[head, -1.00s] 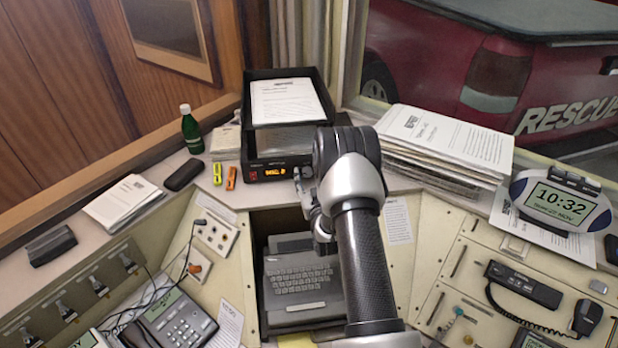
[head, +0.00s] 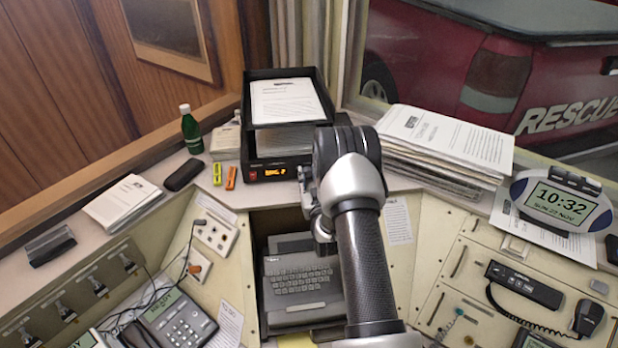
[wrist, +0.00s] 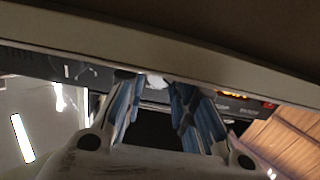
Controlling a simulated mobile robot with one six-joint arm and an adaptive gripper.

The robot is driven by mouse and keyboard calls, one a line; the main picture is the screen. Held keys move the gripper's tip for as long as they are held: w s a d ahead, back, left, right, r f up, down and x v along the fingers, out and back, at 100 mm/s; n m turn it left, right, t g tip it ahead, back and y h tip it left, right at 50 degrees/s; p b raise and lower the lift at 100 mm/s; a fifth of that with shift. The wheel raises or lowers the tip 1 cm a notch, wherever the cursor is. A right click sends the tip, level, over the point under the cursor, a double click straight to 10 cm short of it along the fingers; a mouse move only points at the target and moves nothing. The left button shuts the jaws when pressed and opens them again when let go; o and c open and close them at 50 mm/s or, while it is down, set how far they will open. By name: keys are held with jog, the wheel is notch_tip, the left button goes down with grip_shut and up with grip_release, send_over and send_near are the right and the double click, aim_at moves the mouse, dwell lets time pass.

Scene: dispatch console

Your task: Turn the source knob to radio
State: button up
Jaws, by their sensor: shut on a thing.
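The black unit (head: 256,161) with a lit orange display (head: 275,171) and a red switch stands under the paper tray on the back ledge. Its front panel (wrist: 82,72) crosses the wrist view, upside down. My gripper (wrist: 155,86) reaches to this panel, its blue-lined fingers on either side of a small pale knob (wrist: 155,80), and is shut on it. I take this as the source knob; its pointer and marks are mostly hidden by the fingers. In the head view my arm covers the unit's right part and the knob. The display's lettering is too small to read surely.
The black tray (head: 248,95) with papers sits directly above the unit. A paper stack (head: 450,140) lies close to the right of my arm. A green bottle (head: 191,130) and two small markers are to the left. A laptop-like keyboard (head: 300,283) is in the recess below.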

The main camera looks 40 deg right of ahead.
jog(key=shift+f+m+b, duration=0.25)
jog(key=shift+m+b, duration=0.65)
jog(key=shift+b, duration=0.25)
jog(key=shift+r+m+b, duration=0.2)
jog(key=shift+m+b, duration=0.6)
jog(key=shift+m, duration=0.4)
jog(key=o, duration=1.1)
jog(key=v, duration=1.2)
jog(key=shift+f, duration=0.1)
